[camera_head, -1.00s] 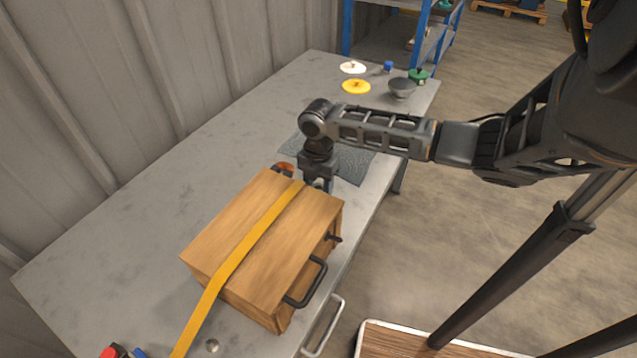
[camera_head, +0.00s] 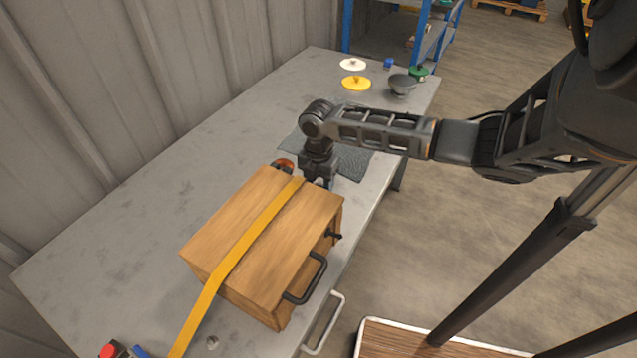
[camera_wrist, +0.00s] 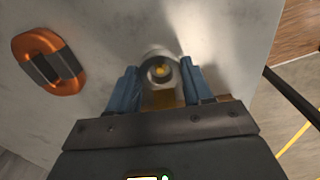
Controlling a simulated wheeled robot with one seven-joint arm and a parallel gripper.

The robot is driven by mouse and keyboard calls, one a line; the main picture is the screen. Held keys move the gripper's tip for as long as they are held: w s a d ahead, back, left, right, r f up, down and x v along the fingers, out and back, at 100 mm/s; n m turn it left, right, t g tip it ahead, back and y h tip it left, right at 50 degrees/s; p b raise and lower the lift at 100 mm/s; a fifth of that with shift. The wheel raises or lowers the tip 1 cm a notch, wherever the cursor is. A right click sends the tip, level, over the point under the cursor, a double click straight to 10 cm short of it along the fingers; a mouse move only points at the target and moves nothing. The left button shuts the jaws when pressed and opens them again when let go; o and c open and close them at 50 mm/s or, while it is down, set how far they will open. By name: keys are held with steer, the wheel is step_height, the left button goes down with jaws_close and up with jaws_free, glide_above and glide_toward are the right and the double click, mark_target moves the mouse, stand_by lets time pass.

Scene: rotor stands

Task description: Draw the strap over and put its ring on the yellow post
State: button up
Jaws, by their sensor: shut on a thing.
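The wooden box (camera_head: 225,222) sits on the grey table, with the yellow strap (camera_head: 240,246) lying across its top. My gripper (camera_head: 318,183) is just beyond the box's far edge, at the strap's far end. In the wrist view my gripper (camera_wrist: 161,80) has its blue fingers on either side of the strap's grey ring (camera_wrist: 147,70) and is shut on it. The yellow post (camera_wrist: 161,71) shows through the ring's hole. I cannot tell whether the ring is around the post or above it. In the head view my gripper and the box hide ring and post.
An orange ring-shaped thing with a dark band (camera_wrist: 48,65) lies beside my gripper. A dark mat (camera_head: 350,160) lies beyond the box. A yellow disc (camera_head: 356,84), a white disc (camera_head: 352,65) and a grey bowl (camera_head: 402,84) stand at the far end. The table's left side is clear.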

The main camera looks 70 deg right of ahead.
steer(key=shift+f+b, duration=0.35)
steer(key=shift+f, duration=0.5)
steer(key=o, duration=1.4)
steer(key=shift+o, duration=0.2)
steer(key=shift+r+p, duration=0.75)
steer(key=shift+r, duration=3.8)
steer(key=shift+f, duration=0.1)
